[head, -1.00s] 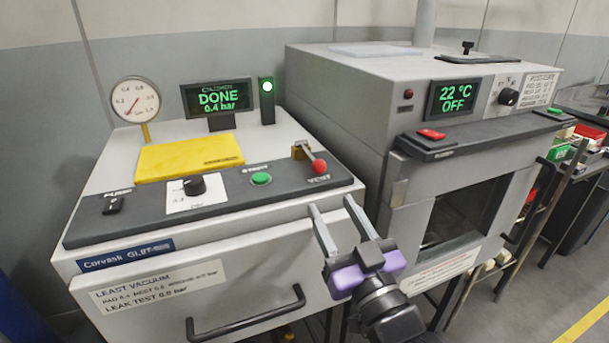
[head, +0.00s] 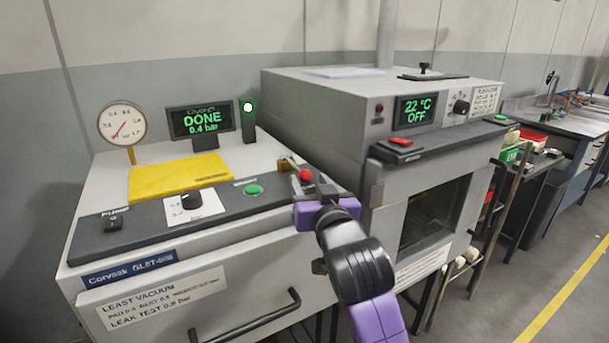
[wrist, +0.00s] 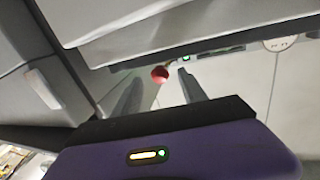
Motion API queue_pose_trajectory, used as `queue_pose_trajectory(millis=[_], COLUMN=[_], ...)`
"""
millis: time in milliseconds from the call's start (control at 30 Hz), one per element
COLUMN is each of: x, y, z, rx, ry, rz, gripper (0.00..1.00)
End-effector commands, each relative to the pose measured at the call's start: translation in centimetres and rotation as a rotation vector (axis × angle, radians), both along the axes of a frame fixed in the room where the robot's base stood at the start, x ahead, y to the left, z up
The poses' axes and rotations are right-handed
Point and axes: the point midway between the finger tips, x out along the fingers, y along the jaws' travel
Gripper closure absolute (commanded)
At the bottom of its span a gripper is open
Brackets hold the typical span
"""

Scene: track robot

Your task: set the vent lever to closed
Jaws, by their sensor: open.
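The vent lever has a red ball knob (head: 305,175) and a brass base (head: 286,164) at the right end of the glove box machine's dark control strip. My gripper (head: 308,182) is at the knob, and its purple and dark body hides most of the lever arm and the VENT label. In the wrist view the red knob (wrist: 160,74) shows between the tips of my two open fingers (wrist: 158,90). I cannot tell whether a finger touches it. The display (head: 201,121) reads DONE, 0.4 bar.
The oven (head: 330,110) stands close on the right, with its dark ledge (head: 440,140) near my gripper. A green button (head: 253,190), a dial (head: 191,200) and a pump switch (head: 112,224) share the strip. A door handle (head: 250,320) juts from the machine's front.

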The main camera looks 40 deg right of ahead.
Motion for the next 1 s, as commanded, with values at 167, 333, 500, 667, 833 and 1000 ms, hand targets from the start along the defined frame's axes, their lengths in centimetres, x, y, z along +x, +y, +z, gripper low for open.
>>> queue_pose_trajectory(millis=[167, 333, 500, 667, 833, 1000], x=[2.3, 3.4, 3.6, 3.6, 3.6, 3.6], y=[-1.4, -2.0, -2.2, -2.1, -2.1, -2.1], z=[0.1, 0.0, 0.0, 0.0, 0.0, 0.0], rx=[-0.001, -0.001, -0.001, -0.001, -0.001, -0.001], ry=[0.001, 0.0, -0.001, -0.001, -0.001, 0.0], rz=[0.0, 0.001, 0.002, 0.002, 0.002, 0.002], gripper=[0.5, 0.5, 0.5, 0.54, 0.88, 1.0])
